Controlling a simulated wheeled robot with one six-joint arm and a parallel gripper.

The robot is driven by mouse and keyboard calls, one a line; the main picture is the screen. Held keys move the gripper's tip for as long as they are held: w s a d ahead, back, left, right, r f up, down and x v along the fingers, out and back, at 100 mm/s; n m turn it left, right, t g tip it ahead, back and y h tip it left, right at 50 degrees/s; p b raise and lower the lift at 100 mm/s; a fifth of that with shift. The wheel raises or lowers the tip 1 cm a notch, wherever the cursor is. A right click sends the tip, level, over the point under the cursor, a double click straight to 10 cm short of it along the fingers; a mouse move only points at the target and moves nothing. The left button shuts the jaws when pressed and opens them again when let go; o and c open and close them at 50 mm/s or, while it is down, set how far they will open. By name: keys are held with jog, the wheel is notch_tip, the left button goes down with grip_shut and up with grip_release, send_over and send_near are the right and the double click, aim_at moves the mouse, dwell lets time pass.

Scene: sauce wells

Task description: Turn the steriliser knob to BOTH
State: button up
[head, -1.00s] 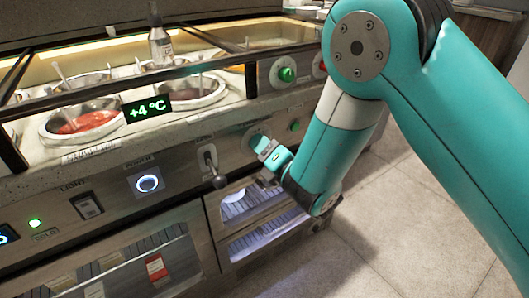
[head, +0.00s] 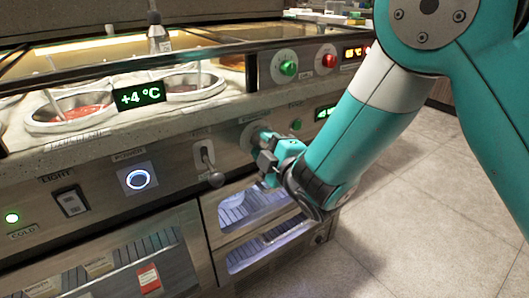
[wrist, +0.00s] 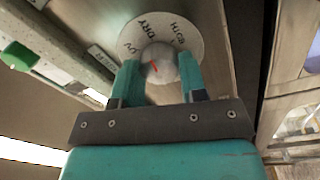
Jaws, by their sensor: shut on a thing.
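The steriliser knob (wrist: 160,72) is a round grey knob with a short red pointer line, in the middle of a pale dial (wrist: 205,30). The dial carries the words DRY and BOTH and a smaller mark, perhaps UV, around its edge. The exact word the red line points at is hard to tell. My gripper (wrist: 158,64) has one teal finger on each side of the knob and is shut on it.
A lever (head: 208,165) sticks out of the panel left of my gripper. Green (head: 289,68) and red (head: 329,60) knobs are on the panel above. A lit glass-fronted compartment (head: 262,222) is below. Open floor (head: 430,200) lies to the right.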

jog(key=m+b, duration=0.2)
jog(key=m, duration=0.1)
jog(key=m+b, duration=0.3)
jog(key=shift+f+h, duration=0.2)
jog(key=shift+h, duration=0.1)
jog(key=m+b, duration=0.4)
jog(key=shift+r+m, duration=0.2)
jog(key=shift+m, duration=0.2)
jog(key=shift+b, duration=0.3)
jog(key=o, duration=0.9)
jog(key=b+v, duration=1.2)
jog(key=v, duration=0.5)
jog(key=shift+s, duration=0.25)
